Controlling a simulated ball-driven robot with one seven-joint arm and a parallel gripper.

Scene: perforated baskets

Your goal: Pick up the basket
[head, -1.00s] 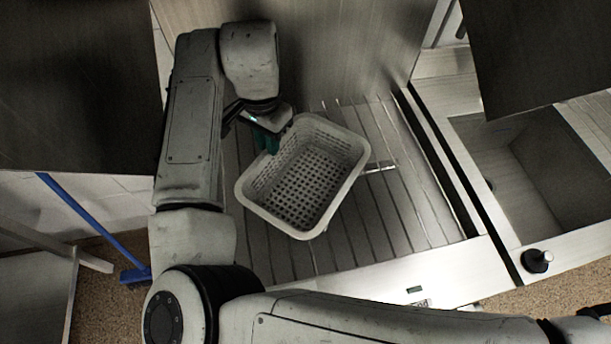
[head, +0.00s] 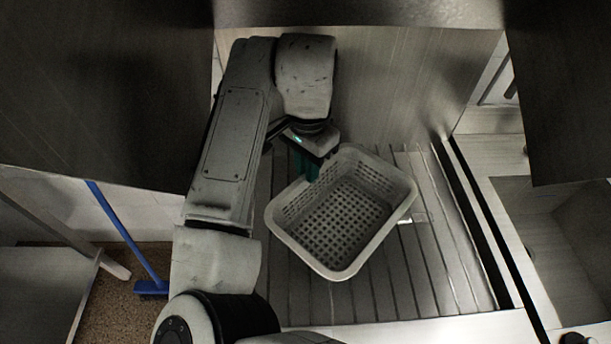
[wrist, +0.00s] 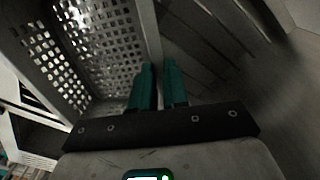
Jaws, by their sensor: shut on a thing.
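The basket (head: 342,226) is light grey, perforated and empty, and it looks a little tilted in the head view. It also fills the upper left of the wrist view (wrist: 95,45). My gripper (head: 308,170) is at the basket's upper left rim. In the wrist view its green fingers (wrist: 158,88) are on either side of the basket wall, shut on it. The fingertips are partly hidden by the basket wall. I cannot tell clearly whether the basket's underside touches the slatted surface.
The slatted drainer surface (head: 425,270) lies under and around the basket. A sink (head: 570,235) is at the right. Dark cabinet panels (head: 95,90) hang at the upper left and upper right. A blue-handled broom (head: 125,235) stands at the left.

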